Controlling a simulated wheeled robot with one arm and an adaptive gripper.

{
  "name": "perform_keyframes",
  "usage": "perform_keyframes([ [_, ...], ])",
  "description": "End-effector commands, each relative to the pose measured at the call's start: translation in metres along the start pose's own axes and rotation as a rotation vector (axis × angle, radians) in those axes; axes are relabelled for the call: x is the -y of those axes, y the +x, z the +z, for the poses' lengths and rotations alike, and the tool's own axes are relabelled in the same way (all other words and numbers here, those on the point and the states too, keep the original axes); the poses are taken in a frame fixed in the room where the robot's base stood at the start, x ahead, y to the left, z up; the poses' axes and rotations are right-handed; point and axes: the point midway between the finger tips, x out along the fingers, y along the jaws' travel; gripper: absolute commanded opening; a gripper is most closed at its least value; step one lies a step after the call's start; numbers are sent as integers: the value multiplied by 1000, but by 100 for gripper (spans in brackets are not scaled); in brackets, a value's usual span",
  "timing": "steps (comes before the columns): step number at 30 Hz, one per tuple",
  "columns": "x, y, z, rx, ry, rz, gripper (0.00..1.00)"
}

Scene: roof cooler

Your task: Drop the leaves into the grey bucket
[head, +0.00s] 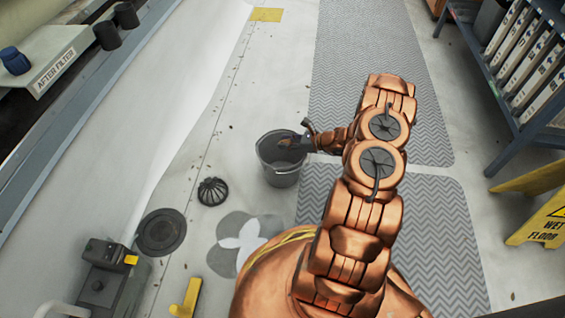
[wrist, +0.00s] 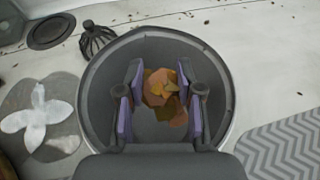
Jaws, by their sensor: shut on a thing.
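The grey bucket (head: 281,175) stands upright on the pale floor in the middle of the head view. In the wrist view its round rim (wrist: 92,72) surrounds my gripper (wrist: 162,100). My gripper is shut on a clump of orange-brown leaves (wrist: 160,88), between its purple-padded fingers. The leaves show over the bucket's opening. I cannot tell how deep they are relative to the rim. In the head view my gripper (head: 292,143) reaches the bucket from the right, and the leaves are hardly visible there.
A black domed strainer (head: 212,191) and a round dark drain (head: 161,232) lie left of the bucket. Grey chevron mats (head: 385,215) lie to the right. A yellow wet-floor sign (head: 540,205) and a blue shelf rack (head: 500,95) stand at far right. Small debris dots the floor.

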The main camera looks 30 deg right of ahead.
Motion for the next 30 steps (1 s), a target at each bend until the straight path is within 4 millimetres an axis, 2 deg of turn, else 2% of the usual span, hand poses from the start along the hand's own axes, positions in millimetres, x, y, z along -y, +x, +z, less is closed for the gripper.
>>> perform_keyframes([
  [12,0,2,-4,1,0,-1,16],
  [13,0,2,-4,1,0,-1,38],
  [21,0,2,-4,1,0,0,65],
  [30,0,1,-4,1,0,-1,65],
])
